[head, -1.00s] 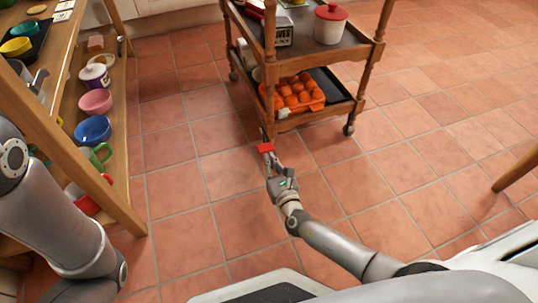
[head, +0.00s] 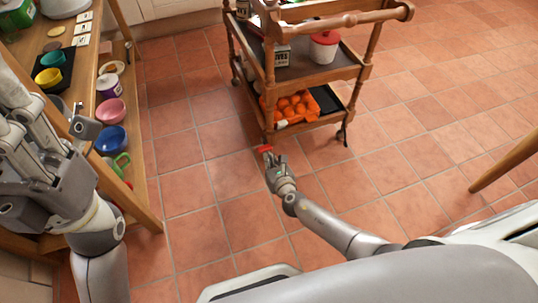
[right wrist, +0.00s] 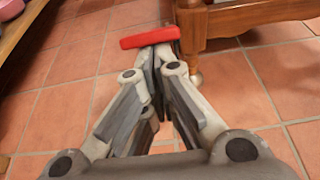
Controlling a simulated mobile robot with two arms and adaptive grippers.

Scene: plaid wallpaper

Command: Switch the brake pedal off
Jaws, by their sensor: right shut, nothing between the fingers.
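The red brake pedal (head: 265,149) is at the foot of the serving trolley's (head: 270,85) near left leg. In the right wrist view the pedal (right wrist: 150,38) is a flat red bar, just left of the turned wooden leg. My right gripper (head: 270,162) is low over the floor, its tips right at the pedal. The gripper (right wrist: 160,57) is shut and empty in the wrist view, its tips at the bar's near edge; whether they touch it I cannot tell. My left gripper (head: 22,125) is raised in front of the shelf at the left; its tips are partly unclear.
The trolley carries a white pot with a red lid (head: 324,47) and an orange crate (head: 310,108) of round orange items. A wooden shelf (head: 140,190) with bowls and cups stands at the left. A wooden leg (head: 505,163) is at the right. Tiled floor between is clear.

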